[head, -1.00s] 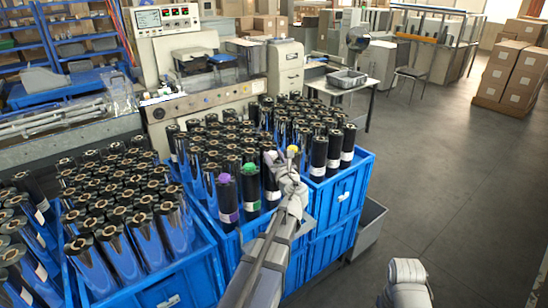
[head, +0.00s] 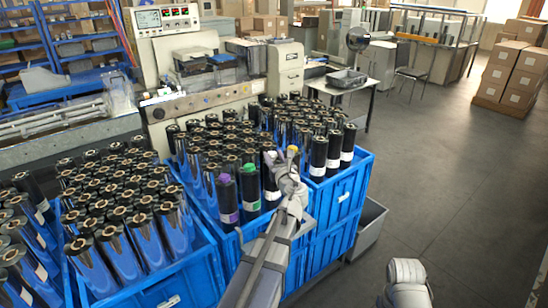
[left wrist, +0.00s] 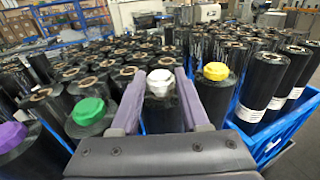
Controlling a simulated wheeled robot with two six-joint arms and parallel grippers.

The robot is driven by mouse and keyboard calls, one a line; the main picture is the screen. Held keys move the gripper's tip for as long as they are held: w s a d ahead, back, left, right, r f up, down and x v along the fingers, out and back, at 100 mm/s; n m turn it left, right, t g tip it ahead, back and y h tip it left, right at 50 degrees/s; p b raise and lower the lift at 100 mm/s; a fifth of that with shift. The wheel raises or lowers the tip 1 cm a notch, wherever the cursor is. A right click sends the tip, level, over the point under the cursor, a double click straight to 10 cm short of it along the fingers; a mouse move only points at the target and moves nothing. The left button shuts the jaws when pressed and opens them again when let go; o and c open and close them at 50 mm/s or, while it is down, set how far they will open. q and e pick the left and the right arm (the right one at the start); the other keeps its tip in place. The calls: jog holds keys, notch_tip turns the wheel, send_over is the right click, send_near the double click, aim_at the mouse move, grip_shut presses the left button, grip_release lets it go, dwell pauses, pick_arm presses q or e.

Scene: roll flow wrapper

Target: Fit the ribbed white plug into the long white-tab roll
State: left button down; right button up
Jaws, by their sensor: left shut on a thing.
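My left gripper (left wrist: 164,80) is shut on the ribbed white plug (left wrist: 160,84), with one finger on each side of it. The plug is at the top end of a black roll (left wrist: 163,118) directly below it; I cannot tell how deep it sits. In the head view my left gripper (head: 271,160) is over the front row of rolls, and a roll with a white tab (head: 272,196) stands under it. The plug is hard to make out there. My right gripper is out of view.
Rolls with a purple plug (left wrist: 12,135), a green plug (left wrist: 89,110) and a yellow plug (left wrist: 216,71) stand close on both sides. White-tab rolls (head: 333,152) stand to the right. Blue crates (head: 341,200) hold many upright rolls. The floor at right (head: 440,180) is clear.

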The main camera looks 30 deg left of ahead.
pick_arm(q)
jog(key=shift+f+b, duration=0.6)
jog(key=c, duration=0.7)
grip_release()
jog(key=shift+s+d, duration=0.1)
jog(key=shift+p+v, duration=0.3)
jog(key=shift+v, duration=5.1)
jog(key=shift+r, duration=0.1)
jog(key=s+d+f+n+g+h, duration=0.3)
jog(key=s+d+f+n+g, duration=0.1)
jog(key=d+f+n, duration=0.3)
jog(key=s+d+f+n+g+h, duration=0.35)
jog(key=d+f+n, duration=0.25)
jog(key=f+n, duration=0.25)
jog(key=s+d+f+n+g+h, duration=0.1)
jog(key=s+d+n, duration=0.1)
jog(key=s+d, duration=0.2)
jog(key=s+d+f+n+g+h, duration=0.2)
jog(key=s+d+n, duration=0.1)
jog(key=d, duration=0.3)
jog(key=s+d+f+n+g+h, duration=0.1)
jog(key=s+d+f+n+g, duration=0.1)
jog(key=s+d, duration=0.3)
jog(key=shift+d+f+n+h, duration=0.1)
jog(key=shift+d+n+h, duration=0.05)
jog(key=shift+n+h, duration=0.2)
